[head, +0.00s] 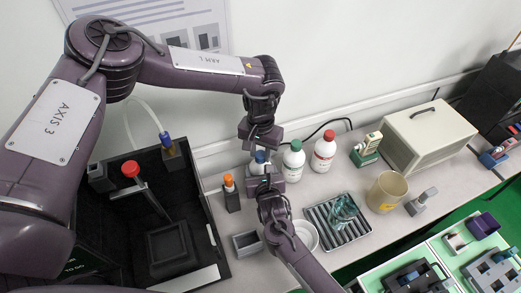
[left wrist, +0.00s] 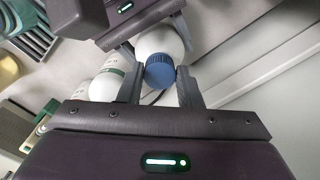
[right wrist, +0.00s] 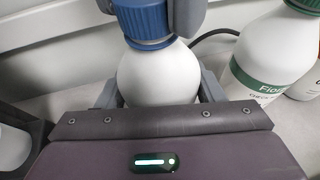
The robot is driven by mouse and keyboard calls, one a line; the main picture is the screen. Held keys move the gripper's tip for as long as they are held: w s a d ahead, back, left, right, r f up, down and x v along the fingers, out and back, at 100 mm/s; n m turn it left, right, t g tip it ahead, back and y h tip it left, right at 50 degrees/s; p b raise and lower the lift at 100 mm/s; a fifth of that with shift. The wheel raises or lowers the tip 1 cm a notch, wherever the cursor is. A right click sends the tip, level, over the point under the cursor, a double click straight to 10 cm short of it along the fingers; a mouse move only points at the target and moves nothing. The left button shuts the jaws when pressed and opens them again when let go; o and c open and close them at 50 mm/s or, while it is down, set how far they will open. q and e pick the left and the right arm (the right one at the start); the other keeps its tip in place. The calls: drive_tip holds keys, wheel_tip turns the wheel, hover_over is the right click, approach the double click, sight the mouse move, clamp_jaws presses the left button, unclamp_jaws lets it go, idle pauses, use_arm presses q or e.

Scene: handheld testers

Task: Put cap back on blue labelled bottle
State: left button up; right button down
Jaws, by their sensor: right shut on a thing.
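The white bottle (right wrist: 158,75) stands between the fingers of my right gripper (right wrist: 157,90), which is shut on its body. Its label is hidden. The ribbed blue cap (right wrist: 145,20) sits at the top of the bottle neck in the right wrist view; how tightly it sits cannot be told. My left gripper (left wrist: 160,78) comes from above, with one finger on each side of the blue cap (left wrist: 160,72). The fingers are very close to the cap, but whether they grip it is unclear. In the head view both grippers partly hide the bottle.
A green-capped bottle (head: 293,161) and a red-capped bottle (head: 323,152) stand close on the right. An orange-capped item (head: 230,190) is on the left beside a black open box (head: 170,245). A metal rack (head: 352,232) and a yellowish beaker (head: 386,192) lie further right.

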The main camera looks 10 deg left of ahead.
use_arm(q)
drive_tip(key=c, duration=0.6)
drive_tip(key=shift+d+m, duration=0.1)
drive_tip(key=shift+m, duration=1)
drive_tip(key=m, duration=0.5)
drive_tip(key=shift+m, duration=0.4)
drive_tip(key=m, duration=1.4)
drive_tip(key=shift+w+m, duration=0.1)
drive_tip(key=shift+m, duration=0.3)
drive_tip(key=m, duration=0.8)
drive_tip(key=shift+m, duration=0.3)
drive_tip(key=m, duration=0.6)
drive_tip(key=o, duration=1.1)
drive_tip(key=shift+f, duration=0.1)
drive_tip(key=shift+o, duration=0.2)
